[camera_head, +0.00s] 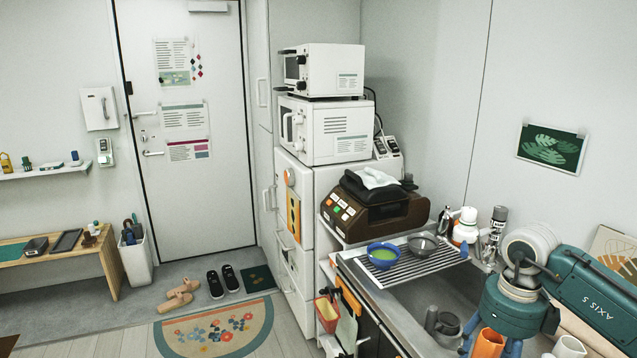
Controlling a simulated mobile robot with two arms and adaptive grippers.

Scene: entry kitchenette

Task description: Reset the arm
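My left arm and gripper are not in view.
The sink (420,300) holds a grey mug-like thing (441,323). A drying rack (412,266) carries a blue bowl (384,252) and a grey bowl (422,240). Bottles (466,228) stand behind. A white cup (569,347) is below the arm. The floor by the door (190,140) holds shoes (222,280) and a mat (215,328).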

